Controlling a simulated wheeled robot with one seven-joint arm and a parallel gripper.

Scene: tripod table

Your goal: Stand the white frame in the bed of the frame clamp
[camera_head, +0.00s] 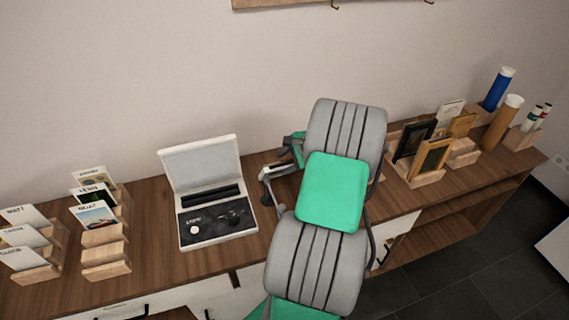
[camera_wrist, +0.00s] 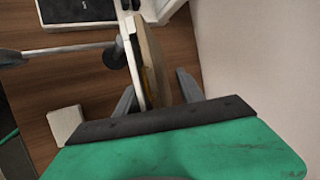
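The white frame (camera_wrist: 130,52) shows edge-on in the wrist view, with a white face on the left and a tan back on the right. It stands between the fingers of my gripper (camera_wrist: 158,82). The left finger is close beside it; a gap shows between it and the right finger, so the gripper looks open. The frame clamp's metal rod (camera_wrist: 65,49) runs in from the left, with a dark round pad close to the white face. In the head view the clamp (camera_head: 272,176) is partly hidden by my arm. The bed and the frame's lower edge are hidden.
An open white case (camera_head: 210,190) stands left of the clamp. Card racks (camera_head: 103,235) fill the left end of the wooden table. Dark and tan frames in a holder (camera_head: 425,178) and upright tubes (camera_head: 500,122) stand at right. A pale block (camera_wrist: 67,123) lies near my gripper.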

